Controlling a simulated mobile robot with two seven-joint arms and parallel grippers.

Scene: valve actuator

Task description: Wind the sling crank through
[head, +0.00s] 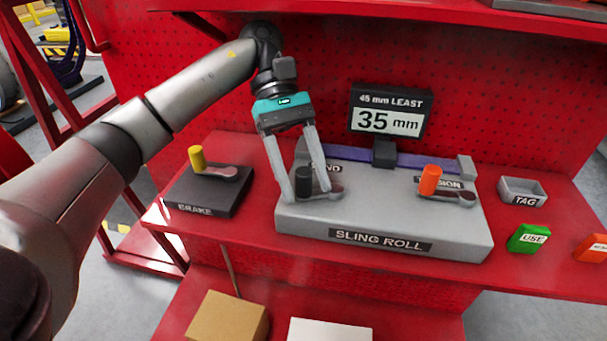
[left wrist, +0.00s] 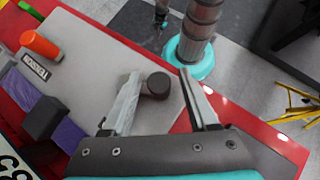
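The grey sling roll unit (head: 384,242) sits on the red bench. Its crank, with a black knob (head: 303,180) and grey arm, is at the unit's left; its label is partly hidden, ending in "ND". My left gripper (head: 307,194) points down there, open, with a finger on either side of the knob. In the left wrist view the knob (left wrist: 158,85) stands between the fingers, close to the left one; contact is unclear. A second crank with an orange knob (head: 430,180) is at the unit's right. The display (head: 389,118) reads "45 mm LEAST" and "35 mm". My right gripper is not visible.
A dark brake box (head: 208,194) with a yellow-knobbed lever stands left of the unit. A purple sling (head: 345,153) runs along the unit's back. At the right are a grey TAG tray (head: 523,192), a green USE block (head: 528,238) and an orange block (head: 592,248).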

